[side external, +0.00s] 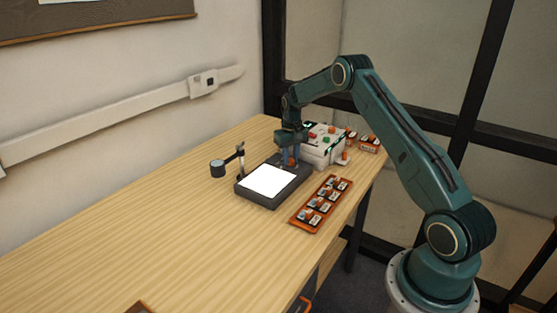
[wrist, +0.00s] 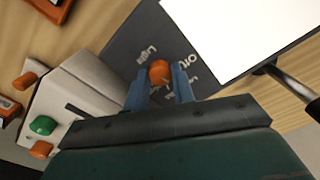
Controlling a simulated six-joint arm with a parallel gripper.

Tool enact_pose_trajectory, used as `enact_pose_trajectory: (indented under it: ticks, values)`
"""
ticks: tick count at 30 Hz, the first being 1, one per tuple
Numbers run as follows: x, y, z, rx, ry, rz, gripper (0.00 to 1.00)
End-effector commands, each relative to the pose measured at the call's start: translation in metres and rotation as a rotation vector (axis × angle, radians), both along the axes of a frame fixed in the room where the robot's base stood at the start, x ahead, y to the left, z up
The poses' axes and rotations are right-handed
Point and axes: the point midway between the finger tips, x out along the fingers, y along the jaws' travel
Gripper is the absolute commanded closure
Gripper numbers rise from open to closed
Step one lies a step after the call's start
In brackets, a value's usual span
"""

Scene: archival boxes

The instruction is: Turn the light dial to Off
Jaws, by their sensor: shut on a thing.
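The light dial is an orange knob (wrist: 160,72) on the dark housing (wrist: 140,35) of a light box. Labels are printed on the housing around it; "Light" and what looks like "Off" can be partly read. The white panel (side external: 268,180) beside it is bright. My gripper (wrist: 160,88) points down over the housing, its two blue fingers shut on the orange knob, one on each side. In the side view my gripper (side external: 289,157) is at the back edge of the light box. The dial's pointer direction cannot be told.
A white box with coloured knobs (side external: 323,146) stands close behind the gripper. An orange tray of small slotted items (side external: 321,204) lies right of the light box. A small dark cylinder on an arm (side external: 218,168) stands at left.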

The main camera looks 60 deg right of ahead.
Motion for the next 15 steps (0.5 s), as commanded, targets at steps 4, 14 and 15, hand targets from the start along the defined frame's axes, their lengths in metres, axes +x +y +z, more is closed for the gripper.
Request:
enact_pose_trajectory:
  ticks: [4, 14, 15]
  values:
    - [0.0009, -0.0006, 0.0015, -0.002, -0.004, 0.140, 0.98]
    - [0.0011, -0.0006, 0.0017, -0.003, -0.004, 0.453, 0.98]
    - [0.0011, -0.0006, 0.0018, -0.003, -0.004, 0.491, 0.98]
